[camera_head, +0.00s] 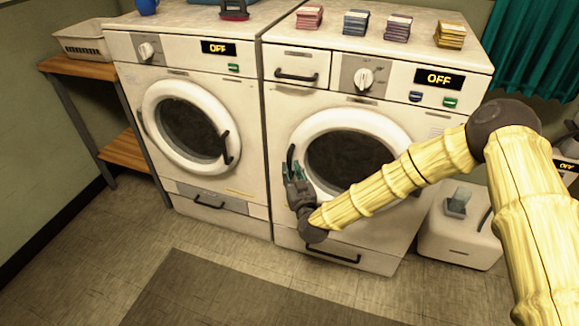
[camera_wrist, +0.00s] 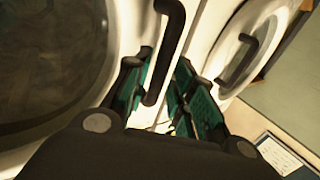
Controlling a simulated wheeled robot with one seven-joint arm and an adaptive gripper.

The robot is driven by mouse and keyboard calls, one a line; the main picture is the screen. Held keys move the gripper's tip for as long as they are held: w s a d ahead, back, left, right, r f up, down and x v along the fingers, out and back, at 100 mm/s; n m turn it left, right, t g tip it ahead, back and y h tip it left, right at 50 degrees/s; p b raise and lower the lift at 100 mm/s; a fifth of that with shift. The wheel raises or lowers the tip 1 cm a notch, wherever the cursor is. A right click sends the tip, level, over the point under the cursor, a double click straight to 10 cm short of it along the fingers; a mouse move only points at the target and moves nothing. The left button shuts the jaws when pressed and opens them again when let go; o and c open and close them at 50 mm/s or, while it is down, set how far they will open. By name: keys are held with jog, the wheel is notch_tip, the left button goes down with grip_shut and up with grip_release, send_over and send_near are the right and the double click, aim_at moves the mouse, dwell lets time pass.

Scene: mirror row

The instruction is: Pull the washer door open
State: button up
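The right washer's round white door (camera_head: 345,117) is shut, with a dark window. Its black handle (camera_head: 291,154) is on the door's left side. My gripper (camera_head: 293,170) is at the lower part of this handle, pointing up along it. In the wrist view the gripper's teal fingers (camera_wrist: 165,82) stand apart, with the black handle (camera_wrist: 168,45) reaching down between them. Gaps show beside the handle, so the gripper looks open around it, not clamped. The door's rim and glass fill the left of the wrist view. Whether a finger touches the door cannot be told.
The left washer (camera_head: 190,60) stands alongside, its door (camera_head: 160,92) shut with a black handle (camera_head: 226,147). Colored stacks (camera_head: 355,22) lie on the right washer's top. A white container (camera_head: 460,235) stands on the floor at right. The floor in front is clear, with a dark mat (camera_head: 220,295).

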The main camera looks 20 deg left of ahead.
aim_at(290, 167)
jog(key=shift+x, duration=1.55)
jog(key=shift+c, duration=0.4)
grip_shut()
